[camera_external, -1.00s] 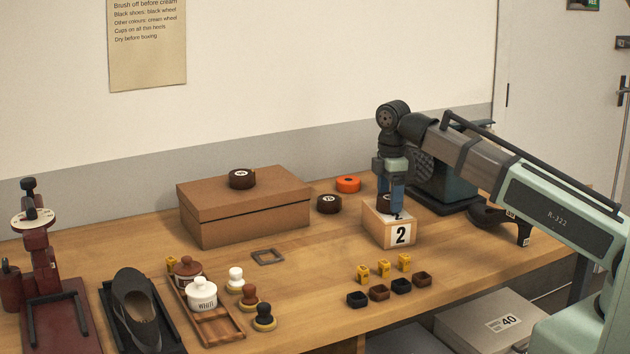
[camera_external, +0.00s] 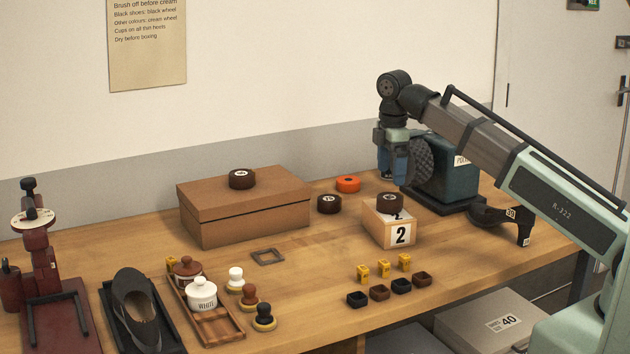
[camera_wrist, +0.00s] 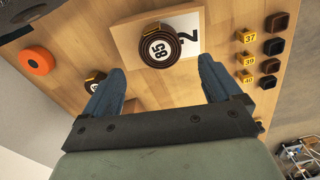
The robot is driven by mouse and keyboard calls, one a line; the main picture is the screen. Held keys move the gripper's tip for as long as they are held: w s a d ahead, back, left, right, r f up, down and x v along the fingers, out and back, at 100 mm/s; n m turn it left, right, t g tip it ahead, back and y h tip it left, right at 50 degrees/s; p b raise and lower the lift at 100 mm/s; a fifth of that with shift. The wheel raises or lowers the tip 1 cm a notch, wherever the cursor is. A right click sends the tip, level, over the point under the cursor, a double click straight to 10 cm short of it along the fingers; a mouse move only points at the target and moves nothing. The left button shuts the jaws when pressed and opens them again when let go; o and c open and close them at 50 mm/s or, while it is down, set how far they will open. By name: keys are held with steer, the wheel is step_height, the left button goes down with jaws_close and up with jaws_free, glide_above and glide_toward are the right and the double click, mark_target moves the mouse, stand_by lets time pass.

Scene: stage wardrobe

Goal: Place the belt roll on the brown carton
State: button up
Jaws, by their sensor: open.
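The brown carton (camera_external: 245,212) stands closed at the back of the bench, with a dark brown belt roll (camera_external: 241,179) on its lid. A second dark roll (camera_external: 329,204) lies on the bench by the carton's right end. A third dark roll (camera_external: 389,203) sits at the wooden box marked 2 (camera_external: 401,236); in the wrist view this roll (camera_wrist: 160,47) reads 85. My gripper (camera_external: 390,168) is open and empty, above and behind that box. Its blue fingers also show in the wrist view (camera_wrist: 160,85), apart from the roll.
An orange roll (camera_external: 348,184) lies behind the second dark roll. A dark green machine (camera_external: 447,175) stands right of my gripper. Small yellow tags (camera_external: 384,268) and dark cups (camera_external: 401,286) are in front. A square frame (camera_external: 268,257) lies before the carton.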

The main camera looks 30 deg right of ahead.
mark_target(386, 196)
steer(key=shift+r, duration=2.5)
